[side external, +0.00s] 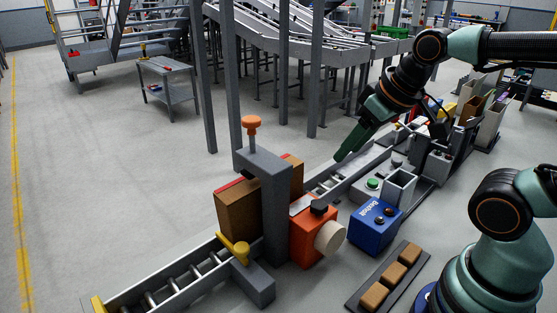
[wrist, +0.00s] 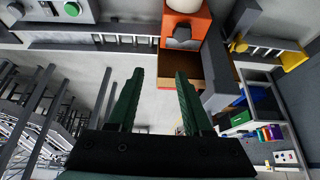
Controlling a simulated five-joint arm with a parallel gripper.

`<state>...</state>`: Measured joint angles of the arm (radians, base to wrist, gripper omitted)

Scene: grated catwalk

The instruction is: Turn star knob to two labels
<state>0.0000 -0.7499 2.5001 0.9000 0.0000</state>
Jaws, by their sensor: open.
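A dark knob (side external: 319,207), which looks like the star knob, sits on top of an orange box (side external: 306,238) beside the conveyor. The box has a pale round cylinder (side external: 331,237) on its side. In the wrist view the dark knob (wrist: 183,38) shows on the orange box (wrist: 196,27), ahead of the fingers and slightly right. A small pale plate (side external: 300,204) lies beside the knob; any label marks are too small to read. My gripper (wrist: 160,73) is open and empty, its green fingers apart. In the side view my gripper (side external: 346,150) hangs above the conveyor, up and right of the knob, not touching it.
A grey post (side external: 275,215) carrying an orange knob (side external: 252,122) rises beside a brown carton (side external: 234,214). A yellow handle (side external: 240,250) is lower left. A blue box (side external: 375,224) and a dark tray (side external: 417,262) of brown blocks stand right. A green button (side external: 372,183) sits behind.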

